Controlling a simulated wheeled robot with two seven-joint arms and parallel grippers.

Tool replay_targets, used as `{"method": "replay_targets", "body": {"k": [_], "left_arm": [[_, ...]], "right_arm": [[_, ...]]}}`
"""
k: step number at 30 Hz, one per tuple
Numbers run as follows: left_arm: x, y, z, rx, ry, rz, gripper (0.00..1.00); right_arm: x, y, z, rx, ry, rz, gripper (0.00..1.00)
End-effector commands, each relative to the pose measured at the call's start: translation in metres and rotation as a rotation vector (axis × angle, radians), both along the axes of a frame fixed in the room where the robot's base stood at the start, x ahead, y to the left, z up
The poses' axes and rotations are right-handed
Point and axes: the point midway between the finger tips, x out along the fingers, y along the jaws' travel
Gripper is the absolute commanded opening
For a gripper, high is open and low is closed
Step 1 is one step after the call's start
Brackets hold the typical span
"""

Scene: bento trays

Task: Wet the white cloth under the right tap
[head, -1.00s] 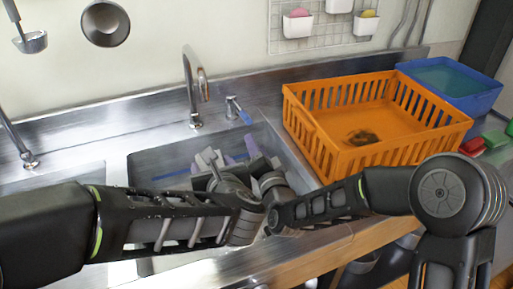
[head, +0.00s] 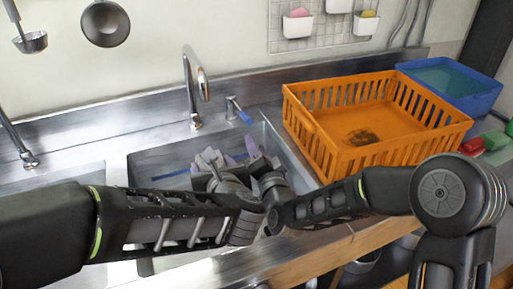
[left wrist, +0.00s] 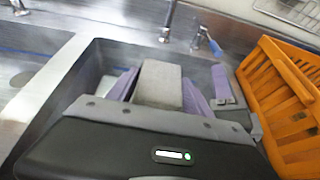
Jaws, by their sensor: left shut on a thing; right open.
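A pale, folded block, which looks like the white cloth (left wrist: 160,85), sits between the purple-padded fingers of my left gripper in the left wrist view. My left gripper (head: 212,161) is shut on it, over the right sink basin. In the head view the cloth is small and hard to tell from the fingers. My right gripper (head: 262,153) is open beside it, to the right, also over the basin. The right tap (head: 192,88) stands behind the basin. Its blue-tipped lever (head: 244,117) is right of it. I see no water stream.
An orange crate (head: 318,148) stands close right of the basin, with a dark patch on its floor. A blue tub (head: 478,104) is behind it. Green and red items (head: 494,140) lie at the far right. The left tap (head: 18,145) stands by the left basin.

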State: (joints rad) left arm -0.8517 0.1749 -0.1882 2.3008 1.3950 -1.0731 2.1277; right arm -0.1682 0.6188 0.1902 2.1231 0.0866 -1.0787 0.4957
Motion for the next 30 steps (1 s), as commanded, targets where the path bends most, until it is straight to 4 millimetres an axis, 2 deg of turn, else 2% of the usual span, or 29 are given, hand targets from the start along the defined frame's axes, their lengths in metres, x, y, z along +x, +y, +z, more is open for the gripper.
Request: {"method": "replay_targets", "body": {"k": [18, 30], "left_arm": [[-0.044, -0.005, 0.038, -0.001, 0.0, -0.001, 0.19], [-0.049, -0.006, 0.04, 0.0, 0.0, -0.001, 0.19]], "right_arm": [[0.0, 0.0, 0.02, 0.0, 0.0, 0.0, 0.41], [0.0, 0.0, 0.02, 0.0, 0.0, 0.0, 0.41]]}}
